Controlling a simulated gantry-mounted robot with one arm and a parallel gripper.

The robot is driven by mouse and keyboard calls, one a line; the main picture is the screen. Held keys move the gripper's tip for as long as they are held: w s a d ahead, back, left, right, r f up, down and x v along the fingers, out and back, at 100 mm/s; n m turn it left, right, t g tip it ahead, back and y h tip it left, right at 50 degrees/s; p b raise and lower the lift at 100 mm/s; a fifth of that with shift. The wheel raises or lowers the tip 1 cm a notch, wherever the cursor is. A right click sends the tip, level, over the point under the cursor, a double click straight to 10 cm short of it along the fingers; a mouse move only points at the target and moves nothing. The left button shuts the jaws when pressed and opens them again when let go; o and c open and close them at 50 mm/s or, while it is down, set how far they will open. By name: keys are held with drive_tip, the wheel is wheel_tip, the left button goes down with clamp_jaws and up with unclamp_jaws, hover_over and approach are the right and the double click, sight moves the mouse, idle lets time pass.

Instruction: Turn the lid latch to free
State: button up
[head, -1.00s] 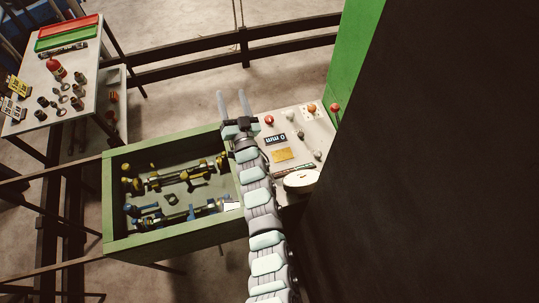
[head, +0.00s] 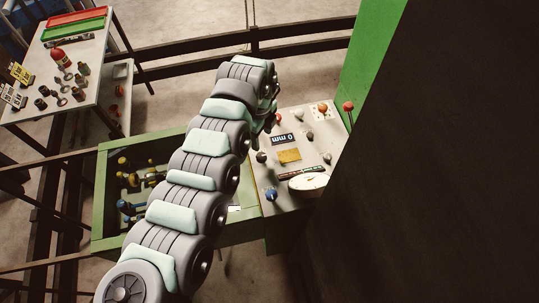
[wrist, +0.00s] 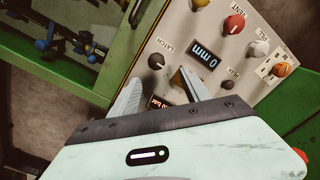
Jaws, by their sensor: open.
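The latch knob (wrist: 156,61) is a small dark knob beside the printed word LATCH on the grey control panel (wrist: 180,28). The same dark knob (head: 261,156) shows at the panel's left side in the head view. My gripper (wrist: 159,77) is open over the panel, its two pale fingers spread. The knob appears just beyond the gap between the fingertips in the wrist view; I cannot tell how far above it they are. No contact is visible. In the head view my arm hides most of the gripper.
The panel also carries a red knob (wrist: 234,24), an orange knob (wrist: 281,69), a 0 mm display (wrist: 203,53) and a round gauge (head: 308,181). A green tray (head: 112,237) with tooling adjoins on the left. A tall dark body (head: 440,170) stands at right.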

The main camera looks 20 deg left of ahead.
sight(261, 156)
drive_tip(key=f, duration=1)
drive_tip(key=shift+s+a+f+p, duration=0.1)
drive_tip(key=shift+s+f+p, duration=0.15)
drive_tip(key=shift+f+p, duration=0.15)
drive_tip(key=shift+c, duration=0.6)
clamp_jaws()
